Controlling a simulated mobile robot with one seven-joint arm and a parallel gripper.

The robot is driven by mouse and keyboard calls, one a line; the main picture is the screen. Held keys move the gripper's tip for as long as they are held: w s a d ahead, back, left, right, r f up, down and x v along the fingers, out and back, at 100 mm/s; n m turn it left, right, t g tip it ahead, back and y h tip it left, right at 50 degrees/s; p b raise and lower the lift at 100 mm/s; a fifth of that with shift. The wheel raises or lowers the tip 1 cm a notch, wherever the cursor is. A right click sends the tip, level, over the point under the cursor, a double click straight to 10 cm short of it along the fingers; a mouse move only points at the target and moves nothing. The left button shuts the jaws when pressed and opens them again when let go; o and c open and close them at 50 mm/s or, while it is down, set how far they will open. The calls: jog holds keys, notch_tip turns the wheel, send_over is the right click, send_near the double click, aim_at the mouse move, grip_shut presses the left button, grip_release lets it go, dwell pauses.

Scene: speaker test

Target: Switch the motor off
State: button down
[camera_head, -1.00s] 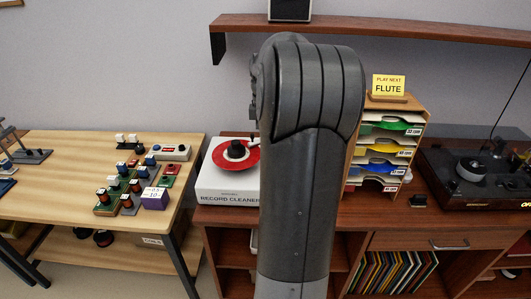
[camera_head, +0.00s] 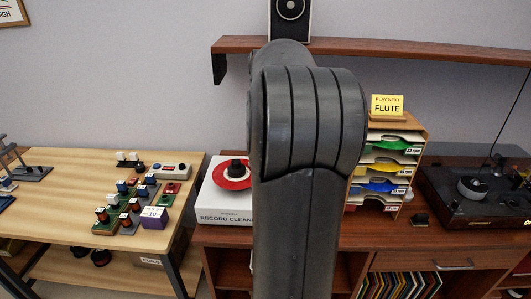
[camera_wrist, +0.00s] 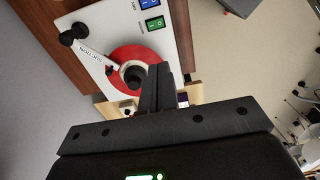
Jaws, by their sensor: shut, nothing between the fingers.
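The white record cleaner (camera_head: 222,207) stands on the reddish-brown cabinet, partly hidden behind my arm in the head view. Its red disc (camera_head: 217,177) has a black knob-like piece (camera_head: 235,168) at the centre. In the wrist view, the cleaner's white top (camera_wrist: 106,22) carries a blue rocker switch (camera_wrist: 149,3) and a green rocker switch (camera_wrist: 155,23) side by side. I cannot read which one is the motor's. A suction arm (camera_wrist: 95,55) reaches over the red disc (camera_wrist: 122,57). My gripper (camera_wrist: 162,72) is shut and empty, its fingertips overlapping the disc's edge in view, apart from both switches.
A wooden table (camera_head: 60,220) with several small coloured blocks stands at the left. A paper rack (camera_head: 385,160) and a turntable (camera_head: 475,200) are right of my arm. A wall shelf (camera_head: 400,53) with a speaker (camera_head: 291,15) runs above.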

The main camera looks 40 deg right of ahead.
notch_tip(320, 180, up, 8)
jog(key=shift+s+a+f, duration=0.15)
jog(key=shift+s+a, duration=0.2)
jog(key=shift+s, duration=0.05)
dwell(0.3)
jog(key=s+a+f+m+t+h, duration=0.1)
jog(key=s+a+m+t, duration=0.2)
jog(key=a, duration=1.6)
jog(key=s+a+f+m+t+y, duration=0.1)
jog(key=s+a+f+m+t, duration=0.1)
jog(key=s+a+f+m, duration=0.4)
jog(key=s+a+f, duration=0.3)
jog(key=s+a, duration=0.3)
jog(key=a, duration=0.1)
jog(key=shift+f+t, duration=0.2)
jog(key=shift+t, duration=0.1)
